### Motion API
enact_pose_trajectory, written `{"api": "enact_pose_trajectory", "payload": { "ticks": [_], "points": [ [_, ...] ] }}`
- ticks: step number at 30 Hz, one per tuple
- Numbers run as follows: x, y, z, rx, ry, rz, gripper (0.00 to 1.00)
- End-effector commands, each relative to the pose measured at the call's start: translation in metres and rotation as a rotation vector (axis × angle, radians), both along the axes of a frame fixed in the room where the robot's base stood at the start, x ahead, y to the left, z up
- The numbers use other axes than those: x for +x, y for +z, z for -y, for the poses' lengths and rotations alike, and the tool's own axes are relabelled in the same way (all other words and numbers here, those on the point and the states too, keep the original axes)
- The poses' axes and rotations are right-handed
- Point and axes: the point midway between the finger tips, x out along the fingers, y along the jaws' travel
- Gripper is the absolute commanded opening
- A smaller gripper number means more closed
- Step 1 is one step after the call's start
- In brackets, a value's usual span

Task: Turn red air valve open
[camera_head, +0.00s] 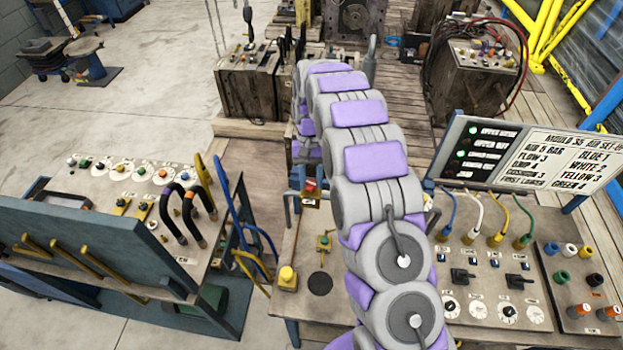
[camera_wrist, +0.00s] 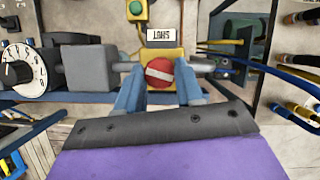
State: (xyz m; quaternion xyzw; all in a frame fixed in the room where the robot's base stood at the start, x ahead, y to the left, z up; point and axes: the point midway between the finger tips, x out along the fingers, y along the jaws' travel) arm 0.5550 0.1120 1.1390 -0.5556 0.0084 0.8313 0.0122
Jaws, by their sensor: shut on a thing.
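The red air valve (camera_wrist: 159,73) is a round red knob with a pale stripe across it, set on a yellow block (camera_wrist: 160,53) with grey pipe on both sides. The two blue fingers of my gripper (camera_wrist: 159,82) stand on either side of the knob, shut on it. A small white plate (camera_wrist: 161,34) behind the knob reads SHUT, upside down in the wrist view. In the head view the red knob (camera_head: 311,185) shows just left of my arm, on the bench panel.
Coloured hoses (camera_head: 483,215) and dials lie right of my arm. A left panel (camera_head: 120,185) carries black hoses. A dial (camera_wrist: 22,72) sits left in the wrist view.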

Motion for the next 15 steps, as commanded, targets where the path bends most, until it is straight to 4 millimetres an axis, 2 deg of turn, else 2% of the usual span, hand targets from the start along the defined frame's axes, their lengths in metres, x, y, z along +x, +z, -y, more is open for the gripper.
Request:
{"api": "enact_pose_trajectory", "payload": {
  "ticks": [15],
  "points": [
    [-0.0004,0.0004,-0.0029,-0.002,0.448,0.004,0.07]
  ]
}}
